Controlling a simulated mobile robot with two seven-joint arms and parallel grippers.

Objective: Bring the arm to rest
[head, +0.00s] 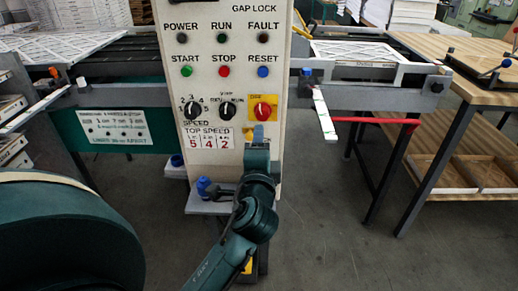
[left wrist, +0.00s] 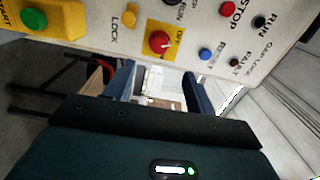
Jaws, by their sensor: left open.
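My left arm (head: 245,235) reaches up from the bottom of the head view to the front of the control panel (head: 222,75). My left gripper (head: 258,135) is just below the red knob (head: 262,108) on its yellow plate. In the left wrist view the two blue fingers of the gripper (left wrist: 158,82) are apart with nothing between them. The red knob (left wrist: 160,42) shows just beyond the fingers there; I cannot tell whether they touch the panel. My right gripper is out of view.
A blue-capped item (head: 204,187) stands on a small shelf under the panel. Conveyor rails (head: 350,98) with a red bar (head: 375,120) run to the right. A wooden table (head: 460,65) stands at the far right. Grey floor (head: 330,230) is clear in front.

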